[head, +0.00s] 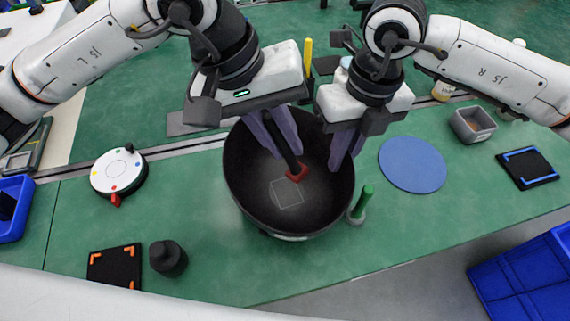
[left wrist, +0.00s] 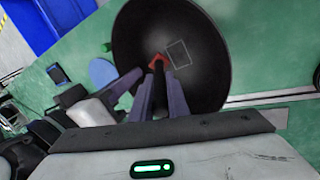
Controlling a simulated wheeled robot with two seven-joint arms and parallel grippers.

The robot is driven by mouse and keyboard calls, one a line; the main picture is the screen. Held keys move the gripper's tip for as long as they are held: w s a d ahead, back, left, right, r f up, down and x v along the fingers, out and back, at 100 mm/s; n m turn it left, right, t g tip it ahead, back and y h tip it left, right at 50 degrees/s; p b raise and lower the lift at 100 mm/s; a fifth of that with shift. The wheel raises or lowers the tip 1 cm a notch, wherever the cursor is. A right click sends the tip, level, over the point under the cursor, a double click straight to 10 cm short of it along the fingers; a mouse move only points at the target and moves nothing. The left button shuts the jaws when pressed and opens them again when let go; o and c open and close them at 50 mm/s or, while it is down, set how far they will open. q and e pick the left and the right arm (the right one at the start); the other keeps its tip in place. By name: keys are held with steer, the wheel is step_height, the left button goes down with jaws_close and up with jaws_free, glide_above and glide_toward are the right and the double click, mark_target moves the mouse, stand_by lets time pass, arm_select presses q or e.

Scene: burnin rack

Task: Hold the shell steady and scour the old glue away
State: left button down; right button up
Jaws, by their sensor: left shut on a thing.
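The shell (head: 255,200) is a large dark bowl on the green bench; it also shows in the left wrist view (left wrist: 205,85). A thin pale square outline (head: 286,192) marks a patch on its inner floor. My left gripper (head: 281,145) is shut on a dark-handled tool with a red tip (head: 297,173), pointing down inside the bowl. The red tip is by the square's upper right edge; whether it touches the surface is unclear. My right gripper (head: 344,150) has its fingers at the bowl's right rim; whether they grip it is unclear.
A green-handled item (head: 362,203) stands close to the bowl's right side, near a blue disc (head: 412,164). A grey bin (head: 472,124) and black pad (head: 528,168) are further right. A white dial (head: 118,172), dark knob (head: 168,258) and orange-marked pad (head: 115,266) lie left.

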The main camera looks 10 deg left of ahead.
steer(key=o, duration=0.3)
steer(key=shift+o, duration=0.2)
step_height(320, 180, up, 12)
steer(key=d, duration=0.1)
steer(key=shift+w, duration=0.25)
